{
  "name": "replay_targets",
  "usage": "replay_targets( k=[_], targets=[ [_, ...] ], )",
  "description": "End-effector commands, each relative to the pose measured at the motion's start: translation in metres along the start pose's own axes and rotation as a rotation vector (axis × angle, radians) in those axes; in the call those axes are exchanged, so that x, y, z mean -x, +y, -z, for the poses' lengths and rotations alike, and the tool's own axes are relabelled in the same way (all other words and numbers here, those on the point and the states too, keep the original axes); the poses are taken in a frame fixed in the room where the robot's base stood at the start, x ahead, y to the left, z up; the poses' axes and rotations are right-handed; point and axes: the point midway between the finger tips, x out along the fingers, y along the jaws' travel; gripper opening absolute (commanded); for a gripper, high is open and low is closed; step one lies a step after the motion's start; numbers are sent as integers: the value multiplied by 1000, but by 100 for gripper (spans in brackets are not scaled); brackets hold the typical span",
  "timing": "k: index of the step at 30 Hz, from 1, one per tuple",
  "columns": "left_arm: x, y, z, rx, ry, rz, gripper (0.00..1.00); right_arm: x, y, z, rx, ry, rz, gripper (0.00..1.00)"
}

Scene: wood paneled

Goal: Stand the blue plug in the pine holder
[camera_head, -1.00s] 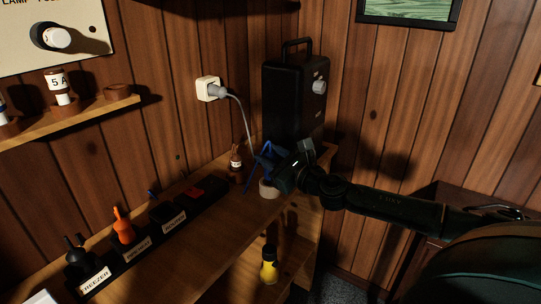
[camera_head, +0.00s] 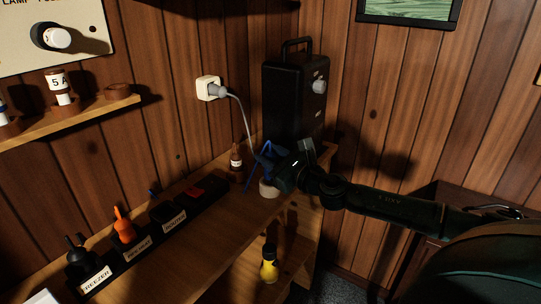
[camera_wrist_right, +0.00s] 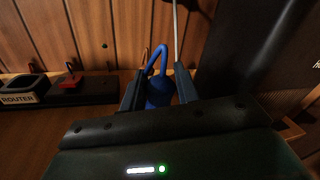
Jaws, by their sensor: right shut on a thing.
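The blue plug (camera_wrist_right: 158,92) is held between the fingers of my right gripper (camera_wrist_right: 160,88), with its blue cord looping up and over in the right wrist view. In the head view my right gripper (camera_head: 276,170) is over the back of the wooden bench, and the blue cord (camera_head: 264,154) shows at its left. A pale round piece (camera_head: 268,189) is just below the gripper, partly hidden by it. I cannot tell whether this is the pine holder, or whether the plug touches it. My left gripper is not in view.
A brown bottle (camera_head: 236,164) stands left of the gripper. A black box (camera_head: 295,95) stands behind. A yellow-and-black object (camera_head: 269,264) is on a lower shelf.

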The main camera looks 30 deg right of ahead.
Motion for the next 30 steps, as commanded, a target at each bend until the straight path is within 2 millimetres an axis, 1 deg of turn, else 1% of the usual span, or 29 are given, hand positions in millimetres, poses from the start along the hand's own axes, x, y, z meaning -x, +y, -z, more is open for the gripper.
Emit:
replay_targets(
  k=[14,30],
  targets=[
    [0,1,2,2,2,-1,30,0,0,1,0,-1,0,4],
    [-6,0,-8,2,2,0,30,0,4,13,-1,-1,0,4]
  ],
)
